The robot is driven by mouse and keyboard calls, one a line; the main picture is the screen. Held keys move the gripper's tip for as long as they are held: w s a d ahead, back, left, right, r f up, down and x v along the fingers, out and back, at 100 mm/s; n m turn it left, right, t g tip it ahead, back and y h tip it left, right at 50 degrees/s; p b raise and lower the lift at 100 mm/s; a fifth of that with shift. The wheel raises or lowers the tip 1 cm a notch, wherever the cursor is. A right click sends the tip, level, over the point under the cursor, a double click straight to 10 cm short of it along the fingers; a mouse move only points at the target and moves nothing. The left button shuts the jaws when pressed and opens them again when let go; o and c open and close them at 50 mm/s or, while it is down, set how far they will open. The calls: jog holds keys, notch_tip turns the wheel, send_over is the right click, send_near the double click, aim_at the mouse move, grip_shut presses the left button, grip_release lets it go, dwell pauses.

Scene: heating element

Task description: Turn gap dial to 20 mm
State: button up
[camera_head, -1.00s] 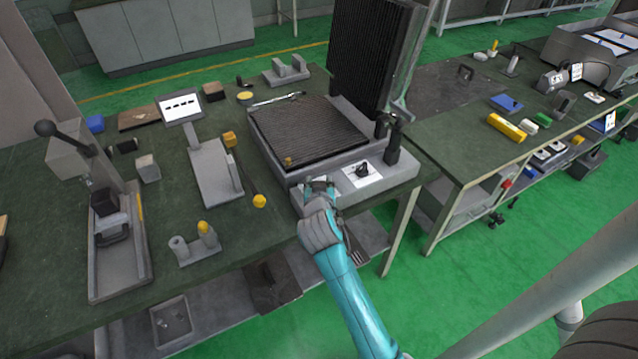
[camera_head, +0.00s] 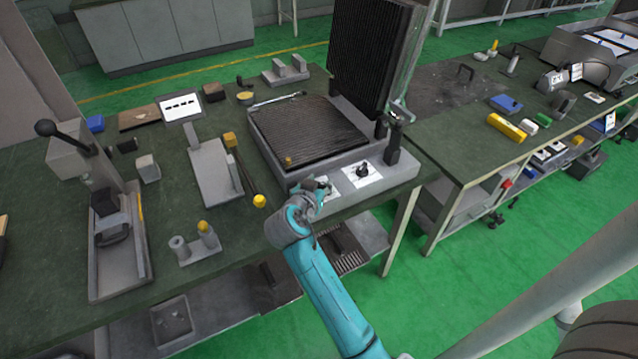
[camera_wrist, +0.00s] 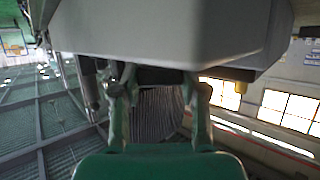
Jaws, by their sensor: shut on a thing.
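The machine (camera_head: 345,188) has a ribbed black plate (camera_head: 308,130) and a grey front edge with two white dial plates. The right plate carries a black knob (camera_head: 362,170), free of my gripper. My gripper (camera_head: 320,188) is at the left white plate (camera_head: 326,184), with its fingers closed around a small knob there that they mostly hide. In the wrist view, the two fingers (camera_wrist: 158,88) reach up to the underside of a grey body, with something dark between the tips. The dial's marks and setting cannot be read, and I cannot tell which dial is labelled gap.
A tilted black ribbed panel (camera_head: 372,55) stands behind the plate. A black-handled post (camera_head: 393,140) rises at the machine's right corner. A yellow-ended rod (camera_head: 259,200) and a small two-post stand (camera_head: 195,243) are to the left. The floor in front is open.

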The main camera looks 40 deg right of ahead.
jog(key=o, duration=1.2)
jog(key=shift+c, duration=0.2)
jog(key=v, duration=1.2)
